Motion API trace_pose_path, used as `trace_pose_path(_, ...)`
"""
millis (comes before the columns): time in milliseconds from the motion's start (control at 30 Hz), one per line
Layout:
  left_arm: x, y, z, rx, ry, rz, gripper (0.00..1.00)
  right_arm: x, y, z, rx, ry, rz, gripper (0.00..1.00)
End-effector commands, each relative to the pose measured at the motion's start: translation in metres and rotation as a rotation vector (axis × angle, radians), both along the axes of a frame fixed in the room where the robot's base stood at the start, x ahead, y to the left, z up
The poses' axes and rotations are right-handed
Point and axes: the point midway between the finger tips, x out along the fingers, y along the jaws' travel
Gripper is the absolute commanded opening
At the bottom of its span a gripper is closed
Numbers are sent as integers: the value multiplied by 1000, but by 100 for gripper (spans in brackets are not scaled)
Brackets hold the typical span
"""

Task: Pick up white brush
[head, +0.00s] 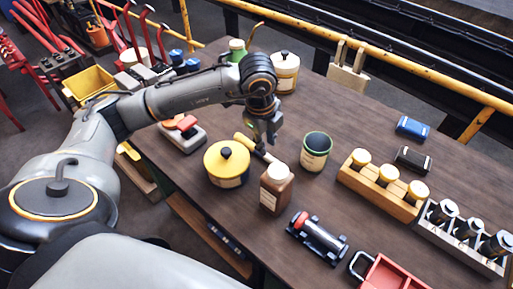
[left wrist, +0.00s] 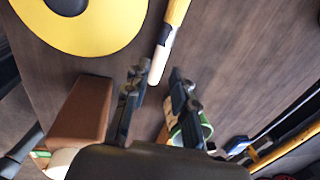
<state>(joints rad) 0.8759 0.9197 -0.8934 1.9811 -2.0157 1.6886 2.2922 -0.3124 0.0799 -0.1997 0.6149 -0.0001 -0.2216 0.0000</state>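A slim tool (head: 244,141) with a tan handle lies on the table beside the yellow-lidded pot; it may be the white brush, but my gripper hides part of it. In the left wrist view it shows as a yellow handle with a whitish end (left wrist: 158,66), ahead of the fingertips. My left gripper (head: 263,142) hangs above the tool, pointing down. In the left wrist view its two fingers (left wrist: 158,98) are apart with nothing between them. My right gripper is in neither view.
The yellow-lidded pot (head: 227,166), a brown white-capped jar (head: 276,190) and a green cup (head: 316,150) stand close around the gripper. A wooden rack (head: 376,195) stands right. The table (head: 340,115) is clear behind the cup.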

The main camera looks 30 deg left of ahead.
Motion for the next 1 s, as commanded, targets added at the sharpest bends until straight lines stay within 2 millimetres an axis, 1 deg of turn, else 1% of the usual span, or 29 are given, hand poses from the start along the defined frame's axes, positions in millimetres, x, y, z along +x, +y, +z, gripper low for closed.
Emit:
trace_pose_path(33, 0, 0, -6, 0, 4, -1, 26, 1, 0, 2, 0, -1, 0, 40)
trace_pose_path(167, 2, 0, -13, 0, 0, -1, 26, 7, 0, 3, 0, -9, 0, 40)
trace_pose_path(267, 3, 0, -21, 0, 4, 0, 26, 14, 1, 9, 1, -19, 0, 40)
trace_pose_path(400, 8, 2, -42, 1, 5, -1, 26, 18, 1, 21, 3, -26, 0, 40)
trace_pose_path(533, 11, 1, -59, -2, 2, -1, 26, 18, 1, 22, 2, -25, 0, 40)
trace_pose_path(633, 12, 1, -64, -1, 0, -2, 26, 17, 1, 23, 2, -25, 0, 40)
trace_pose_path(833, 12, 1, -64, -1, 0, -2, 26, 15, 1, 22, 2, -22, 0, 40)
trace_pose_path(933, 12, 1, -64, -1, 0, -2, 5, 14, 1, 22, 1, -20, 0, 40)
trace_pose_path(967, 12, 1, -64, -1, 0, -2, 0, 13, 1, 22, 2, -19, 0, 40)
trace_pose_path(1000, 12, 1, -64, -1, 0, -2, 0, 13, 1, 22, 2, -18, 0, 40)
